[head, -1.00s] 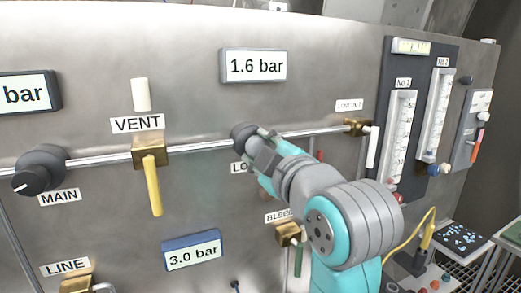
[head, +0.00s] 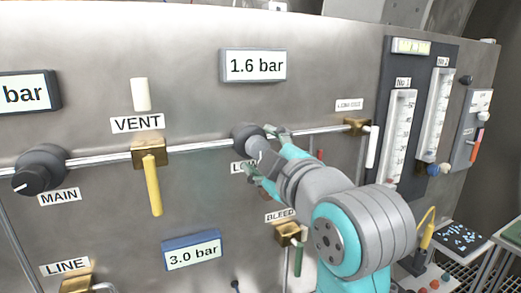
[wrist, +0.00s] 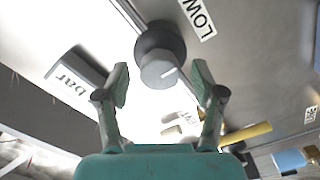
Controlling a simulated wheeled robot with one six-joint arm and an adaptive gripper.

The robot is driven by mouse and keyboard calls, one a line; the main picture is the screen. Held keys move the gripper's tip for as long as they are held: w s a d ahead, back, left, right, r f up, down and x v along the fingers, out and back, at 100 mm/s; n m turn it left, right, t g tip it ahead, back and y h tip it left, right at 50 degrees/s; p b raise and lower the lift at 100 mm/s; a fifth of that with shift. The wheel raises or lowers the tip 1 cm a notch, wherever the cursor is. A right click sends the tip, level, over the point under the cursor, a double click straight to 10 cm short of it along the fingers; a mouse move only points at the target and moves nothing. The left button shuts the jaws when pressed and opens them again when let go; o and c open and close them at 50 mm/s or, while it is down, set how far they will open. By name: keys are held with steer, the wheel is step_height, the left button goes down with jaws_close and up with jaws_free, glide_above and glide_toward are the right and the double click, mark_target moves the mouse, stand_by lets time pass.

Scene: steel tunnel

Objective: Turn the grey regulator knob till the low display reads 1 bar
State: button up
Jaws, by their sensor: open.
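The grey regulator knob (head: 248,137) sits on the horizontal pipe, above a partly covered label that starts "LO". In the wrist view the knob (wrist: 160,58) shows a pale pointer line, and the label LOW (wrist: 197,18) is beside it. The display above the knob (head: 254,66) reads 1.6 bar. My gripper (head: 264,152) is open, close in front of the knob at its lower right. In the wrist view its two fingers (wrist: 162,82) stand apart on either side of the knob's near end, with nothing held. I cannot tell whether a finger touches it.
The VENT valve with its yellow handle (head: 152,185) is left of the knob. The MAIN knob (head: 40,170) is further left. A 3.0 bar display (head: 192,250) is below. The brass BLEED valve (head: 288,233) sits under my arm. Flow tubes (head: 402,135) stand at the right.

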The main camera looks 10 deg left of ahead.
steer(key=v, duration=0.6)
steer(key=shift+d+f, duration=0.1)
steer(key=s+d+f+m+h, duration=0.2)
steer(key=d+f+m, duration=0.2)
steer(key=f, duration=0.8)
steer(key=s+d+f+m+h, duration=0.1)
steer(key=d+f+m+h, duration=0.3)
steer(key=f, duration=0.8)
steer(key=s+d+f+m, duration=0.25)
steer(key=d+f, duration=0.25)
steer(key=f, duration=0.7)
steer(key=s+d+f+m+h, duration=0.1)
steer(key=s+d+f+m, duration=0.2)
steer(key=s+d+f, duration=0.3)
steer(key=s+d+f+m+h, duration=0.1)
steer(key=s+d+f+m, duration=0.1)
steer(key=s, duration=1.1)
steer(key=s+d+f+m+h, duration=0.2)
steer(key=s+f, duration=0.1)
steer(key=s, duration=1)
steer(key=shift+s, duration=0.4)
